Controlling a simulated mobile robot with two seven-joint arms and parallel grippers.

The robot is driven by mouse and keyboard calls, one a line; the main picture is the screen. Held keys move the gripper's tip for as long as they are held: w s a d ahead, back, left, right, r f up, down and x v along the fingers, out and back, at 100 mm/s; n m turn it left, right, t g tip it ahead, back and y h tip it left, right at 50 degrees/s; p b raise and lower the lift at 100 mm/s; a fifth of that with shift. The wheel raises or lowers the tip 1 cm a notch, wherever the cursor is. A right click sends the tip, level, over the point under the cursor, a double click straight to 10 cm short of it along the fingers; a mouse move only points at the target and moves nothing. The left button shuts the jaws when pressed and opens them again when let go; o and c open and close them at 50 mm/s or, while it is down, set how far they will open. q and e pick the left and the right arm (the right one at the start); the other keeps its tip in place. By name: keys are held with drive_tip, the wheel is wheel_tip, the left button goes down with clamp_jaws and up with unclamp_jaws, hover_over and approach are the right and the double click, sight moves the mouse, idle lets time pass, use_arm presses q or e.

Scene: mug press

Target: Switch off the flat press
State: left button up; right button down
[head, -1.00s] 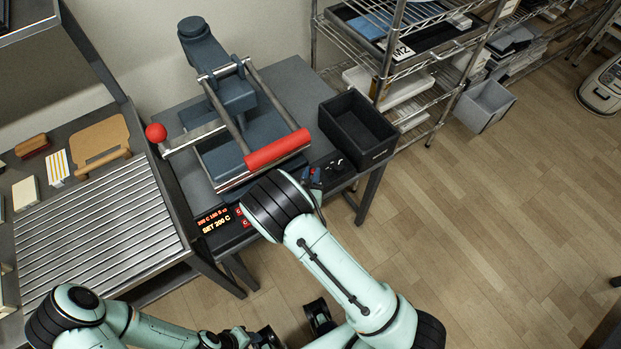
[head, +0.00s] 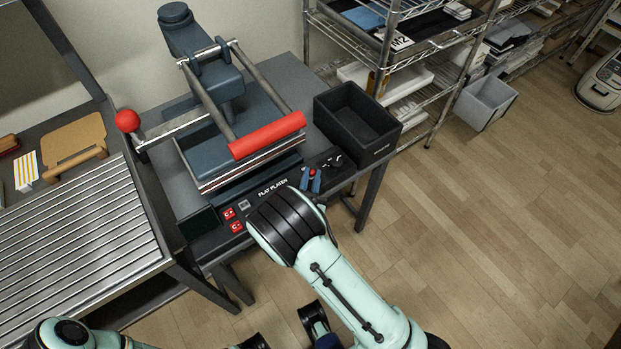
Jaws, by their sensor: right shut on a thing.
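The flat press (head: 235,150) stands on the grey table, with a red handle bar (head: 268,135) across its front and a red ball knob (head: 127,120) at its left. Its front panel (head: 272,187) reads "FLAT PLATEN". The display (head: 200,222) at the panel's left is dark. Two red buttons (head: 232,220) sit beside it.
A black bin (head: 357,125) stands on the table right of the press. Dark knobs (head: 331,162) sit on the panel close to my right gripper. A slatted metal table (head: 75,240) is at the left, a wire shelf (head: 400,75) behind right.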

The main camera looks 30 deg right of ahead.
drive_tip(key=c, duration=1)
unclamp_jaws()
drive_tip(key=shift+s, duration=0.1)
drive_tip(key=v, duration=1.3)
drive_tip(key=shift+s+a, duration=0.1)
drive_tip(key=shift+a, duration=0.05)
